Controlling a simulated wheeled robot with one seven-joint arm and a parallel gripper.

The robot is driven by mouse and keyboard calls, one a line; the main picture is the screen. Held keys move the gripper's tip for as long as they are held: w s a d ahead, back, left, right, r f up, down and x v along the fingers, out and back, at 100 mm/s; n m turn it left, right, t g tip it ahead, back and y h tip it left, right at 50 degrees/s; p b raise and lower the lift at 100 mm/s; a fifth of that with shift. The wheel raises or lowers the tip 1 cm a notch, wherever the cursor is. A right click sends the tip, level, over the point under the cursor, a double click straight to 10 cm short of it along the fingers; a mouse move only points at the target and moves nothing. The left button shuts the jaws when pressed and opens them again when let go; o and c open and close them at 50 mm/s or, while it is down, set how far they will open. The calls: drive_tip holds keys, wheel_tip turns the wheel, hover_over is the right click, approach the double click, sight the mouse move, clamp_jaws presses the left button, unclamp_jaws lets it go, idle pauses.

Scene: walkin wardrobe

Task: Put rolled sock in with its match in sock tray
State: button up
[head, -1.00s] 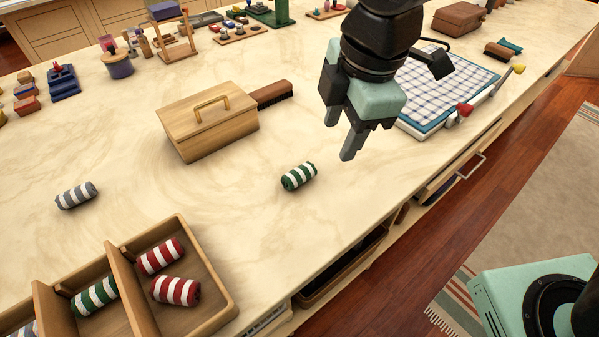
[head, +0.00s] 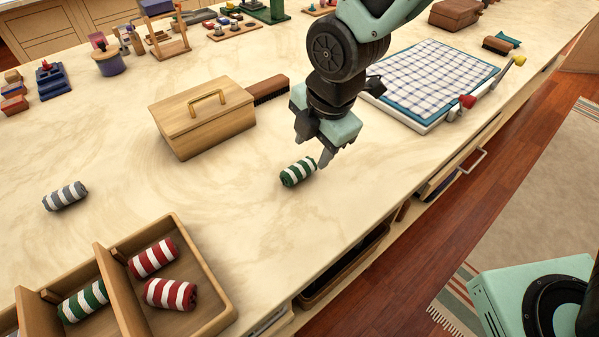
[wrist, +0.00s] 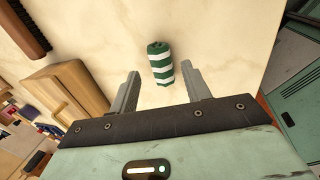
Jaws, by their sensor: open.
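A green and white striped rolled sock (head: 298,172) lies on the marble counter, right of the wooden box. My gripper (head: 322,160) is open just above and beside it. In the wrist view the sock (wrist: 160,62) lies ahead of and between my open fingers (wrist: 160,95), with nothing held. The wooden sock tray (head: 222,300) is at the lower left. One compartment holds two red and white rolled socks (head: 153,258). The compartment left of it holds a green and white rolled sock (head: 83,301). A grey and white rolled sock (head: 65,196) lies on the counter behind the tray.
A lidded wooden box (head: 205,122) with a brush (head: 268,90) behind it stands left of my gripper. A checked cloth on a board (head: 435,80) lies to the right. The counter between sock and tray is clear.

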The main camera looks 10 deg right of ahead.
sight(310, 161)
drive_tip(key=shift+d+x, duration=0.2)
drive_tip(key=shift+x, duration=2.8)
drive_tip(key=c, duration=0.7)
